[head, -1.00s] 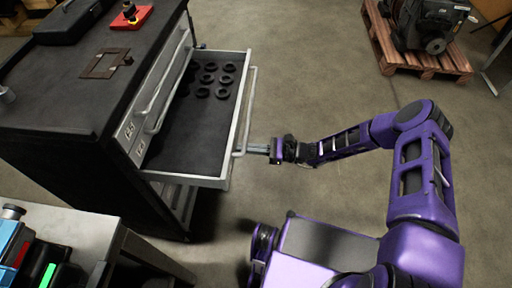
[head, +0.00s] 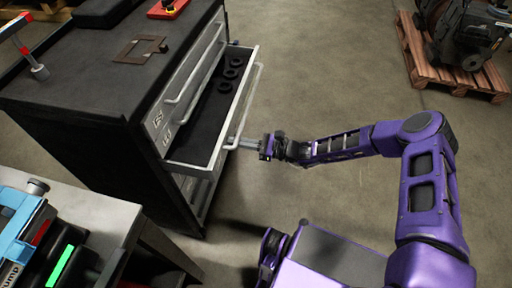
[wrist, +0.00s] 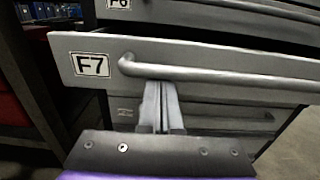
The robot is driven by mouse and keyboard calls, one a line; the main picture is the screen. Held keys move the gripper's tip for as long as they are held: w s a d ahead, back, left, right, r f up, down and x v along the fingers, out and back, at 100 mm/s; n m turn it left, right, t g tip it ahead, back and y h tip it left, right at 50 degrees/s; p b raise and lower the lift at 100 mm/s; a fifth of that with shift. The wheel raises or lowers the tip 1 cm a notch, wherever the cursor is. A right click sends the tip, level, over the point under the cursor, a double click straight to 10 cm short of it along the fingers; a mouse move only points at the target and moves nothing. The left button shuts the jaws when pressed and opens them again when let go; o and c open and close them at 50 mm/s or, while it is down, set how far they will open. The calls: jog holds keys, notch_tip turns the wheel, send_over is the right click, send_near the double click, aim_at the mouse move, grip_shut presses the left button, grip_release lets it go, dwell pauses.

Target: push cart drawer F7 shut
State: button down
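Cart drawer F7 (head: 243,100) is partly open, sticking out from the right side of the dark tool cart (head: 88,75). Several black rings (head: 229,74) lie on its dark liner. In the wrist view its grey front (wrist: 220,60) carries the F7 label (wrist: 89,65) and a long bar handle (wrist: 230,73). My gripper (head: 236,145) is at the near end of the drawer front. In the wrist view my gripper (wrist: 160,90) has its two fingers together, tips at the handle bar near its left end; nothing shows between them.
A grey bench (head: 110,215) with blue and black items stands at the lower left. A wooden pallet (head: 450,72) bearing a dark machine is at the upper right. The floor (head: 320,80) between the cart and the pallet is clear.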

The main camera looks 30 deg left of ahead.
aim_at(194, 137)
jog(key=b+x, duration=0.3)
jog(key=x, duration=1.1)
jog(key=shift+s+f+b, duration=0.15)
jog(key=shift+b, duration=0.25)
jog(key=shift+a, duration=0.25)
jog(key=shift+a+r, duration=0.2)
jog(key=shift+r, duration=0.1)
jog(key=shift+s, duration=0.1)
